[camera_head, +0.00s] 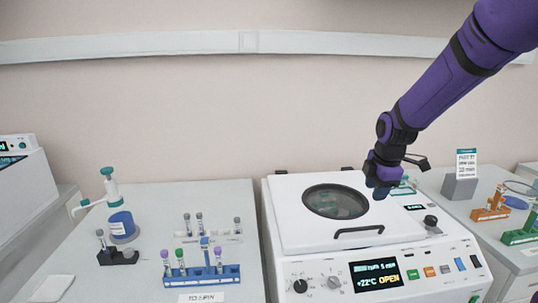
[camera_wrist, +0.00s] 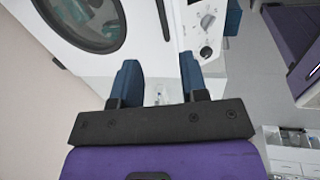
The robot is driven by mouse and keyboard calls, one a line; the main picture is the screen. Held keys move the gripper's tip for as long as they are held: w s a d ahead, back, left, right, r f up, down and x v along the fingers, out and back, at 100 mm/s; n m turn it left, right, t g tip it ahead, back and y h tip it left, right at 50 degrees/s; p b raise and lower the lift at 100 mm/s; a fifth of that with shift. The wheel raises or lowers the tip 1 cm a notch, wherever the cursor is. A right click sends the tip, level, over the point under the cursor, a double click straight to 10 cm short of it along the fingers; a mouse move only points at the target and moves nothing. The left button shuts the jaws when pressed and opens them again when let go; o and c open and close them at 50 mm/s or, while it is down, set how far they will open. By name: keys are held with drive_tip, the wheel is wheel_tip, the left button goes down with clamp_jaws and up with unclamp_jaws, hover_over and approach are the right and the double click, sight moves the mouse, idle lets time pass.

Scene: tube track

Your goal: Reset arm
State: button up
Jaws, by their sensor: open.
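My gripper (camera_head: 381,184) is on the purple arm at the right of the head view, over the right part of the white centrifuge (camera_head: 300,245). In the wrist view my gripper (camera_wrist: 160,85) shows two blue fingers apart with nothing held between them. The centrifuge lid (camera_head: 278,212) looks down, with a round dark window (camera_head: 335,202) and a black handle (camera_head: 359,231). Its display (camera_head: 377,275) reads OPEN. In the wrist view the window (camera_wrist: 85,18) is at the upper left. I cannot tell whether the gripper touches the lid.
On the left bench, a blue rack (camera_head: 200,278) holds several tubes, with a pale rack (camera_head: 213,236) behind it. A dispenser bottle (camera_head: 122,225) and a small black holder (camera_head: 118,257) stand further left. On the right bench are an orange rack (camera_head: 491,212), a green rack (camera_head: 519,236) and a grey sign stand (camera_head: 459,188).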

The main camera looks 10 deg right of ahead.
drive_tip(key=s+a+r+m+t, duration=0.1)
drive_tip(key=s+r+m, duration=0.4)
drive_tip(key=s, duration=0.4)
drive_tip(key=s+a+r+m, duration=0.2)
drive_tip(key=s+r+m, duration=0.3)
drive_tip(key=s, duration=0.5)
drive_tip(key=s+a+r+m+t, duration=0.1)
drive_tip(key=s+a+r+m, duration=0.1)
drive_tip(key=s+r+m, duration=0.2)
drive_tip(key=s+m, duration=0.3)
drive_tip(key=s, duration=0.3)
drive_tip(key=shift+a+r+m+t, duration=0.15)
drive_tip(key=shift+r+m+t, duration=0.15)
drive_tip(key=shift+r, duration=0.1)
